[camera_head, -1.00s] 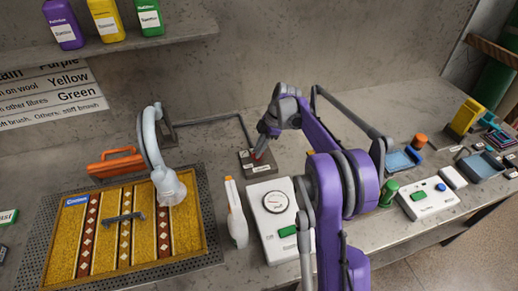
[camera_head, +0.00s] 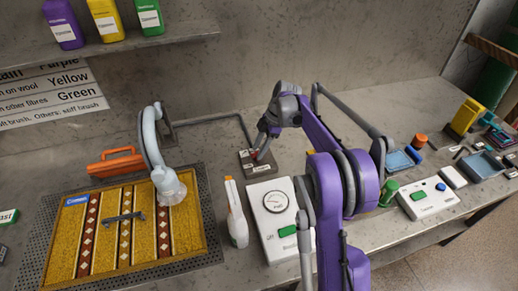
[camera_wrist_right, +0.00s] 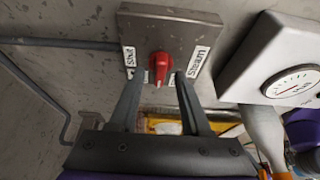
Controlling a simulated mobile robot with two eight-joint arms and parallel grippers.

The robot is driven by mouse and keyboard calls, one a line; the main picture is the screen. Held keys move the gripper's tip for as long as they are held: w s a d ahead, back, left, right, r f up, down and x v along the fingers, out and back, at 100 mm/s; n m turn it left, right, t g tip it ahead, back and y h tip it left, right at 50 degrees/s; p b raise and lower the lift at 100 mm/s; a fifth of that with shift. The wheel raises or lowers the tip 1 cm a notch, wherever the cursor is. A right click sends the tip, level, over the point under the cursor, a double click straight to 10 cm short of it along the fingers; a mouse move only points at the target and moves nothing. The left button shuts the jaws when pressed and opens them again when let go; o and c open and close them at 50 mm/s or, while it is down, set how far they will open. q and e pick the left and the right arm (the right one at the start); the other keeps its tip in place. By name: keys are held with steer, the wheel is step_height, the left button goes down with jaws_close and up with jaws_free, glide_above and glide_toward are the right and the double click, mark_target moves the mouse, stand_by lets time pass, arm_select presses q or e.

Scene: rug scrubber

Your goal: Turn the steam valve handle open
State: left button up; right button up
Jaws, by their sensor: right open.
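The steam valve is a grey box with a red handle (camera_wrist_right: 160,66) on its face. In the right wrist view the box (camera_wrist_right: 160,32) carries a "Shut" label on the left and a "Steam" label on the right. The handle lies roughly upright in that view, between the labels. My right gripper (camera_wrist_right: 159,77) is open, with one fingertip on each side of the handle; I cannot tell whether they touch it. In the head view the right gripper (camera_head: 262,141) is over the valve box (camera_head: 259,165) and partly hides the handle. My left gripper is out of view.
A white gauge box (camera_head: 273,228) with a green button and a white spray bottle (camera_head: 236,213) stand close to the valve. A pipe (camera_head: 208,119) runs behind it. A yellow patterned rug (camera_head: 104,250) lies at left under a hose nozzle (camera_head: 172,187).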

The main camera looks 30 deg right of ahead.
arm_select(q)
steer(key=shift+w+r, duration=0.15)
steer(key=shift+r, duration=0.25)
arm_select(e)
steer(key=w+v, duration=0.1)
steer(key=v, duration=0.9)
steer(key=shift+s+r, duration=0.2)
steer(key=shift+s, duration=0.3)
steer(key=shift+d, duration=0.1)
